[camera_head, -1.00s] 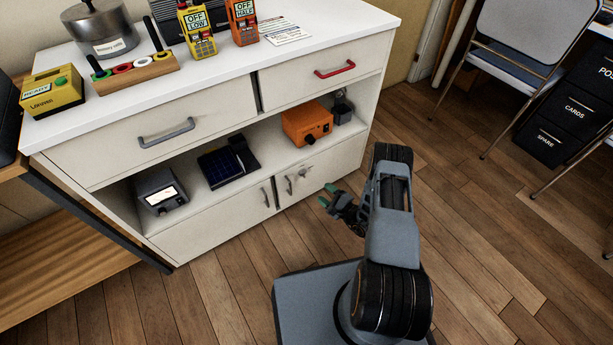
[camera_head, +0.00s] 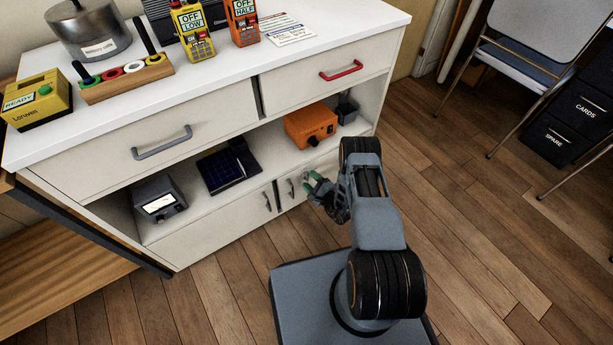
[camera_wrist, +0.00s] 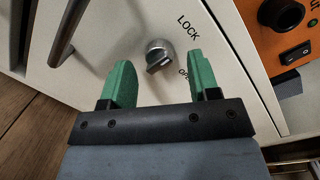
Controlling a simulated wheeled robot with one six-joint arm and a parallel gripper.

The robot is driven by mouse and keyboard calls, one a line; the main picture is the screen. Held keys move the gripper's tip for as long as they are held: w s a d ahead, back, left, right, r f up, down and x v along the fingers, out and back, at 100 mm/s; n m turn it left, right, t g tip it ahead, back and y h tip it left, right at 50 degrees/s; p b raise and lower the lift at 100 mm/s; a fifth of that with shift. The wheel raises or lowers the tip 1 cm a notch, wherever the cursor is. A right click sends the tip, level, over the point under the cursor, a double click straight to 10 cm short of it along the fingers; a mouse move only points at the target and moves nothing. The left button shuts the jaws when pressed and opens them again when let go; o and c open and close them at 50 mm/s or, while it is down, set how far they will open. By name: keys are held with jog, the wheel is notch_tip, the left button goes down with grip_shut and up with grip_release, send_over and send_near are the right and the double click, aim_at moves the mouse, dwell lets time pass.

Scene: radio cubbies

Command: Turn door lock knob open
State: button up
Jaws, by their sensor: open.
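The door lock knob (camera_wrist: 159,55) is a small silver knob on the cabinet's lower right door (camera_wrist: 137,25). In the wrist view the word LOCK is printed beside it, and a second label, partly hidden by a finger, begins with "OP". My gripper (camera_wrist: 162,82) is open, with its two green fingers on either side of the knob in the picture. I cannot tell whether the fingertips touch the knob or door. In the head view my gripper (camera_head: 314,183) is close to that door, and the knob is hard to make out behind it.
A dark door handle (camera_wrist: 68,32) is beside the knob. The orange box (camera_head: 311,125) sits on the open shelf above the door. A red drawer handle (camera_head: 340,70) is higher up. The wooden floor (camera_head: 470,230) to the right is clear up to the chair (camera_head: 540,45).

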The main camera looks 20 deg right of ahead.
jog(key=shift+w+a, duration=0.2)
jog(key=shift+w, duration=0.25)
jog(key=shift+c, duration=0.3)
jog(key=c, duration=0.8)
jog(key=shift+c, duration=0.2)
jog(key=shift+a+f+m+t+h+b, duration=0.2)
jog(key=shift+m+b, duration=0.7)
jog(key=shift+m, duration=2.3)
jog(key=shift+d+r+m+t+h+b, duration=0.15)
jog(key=shift+m+t+h+b, duration=0.5)
jog(key=shift+m, duration=2.55)
jog(key=shift+a+f+m+t+y+b, duration=0.15)
jog(key=shift+m+b, duration=1)
jog(key=shift+m, duration=2.05)
jog(key=shift+r, duration=0.1)
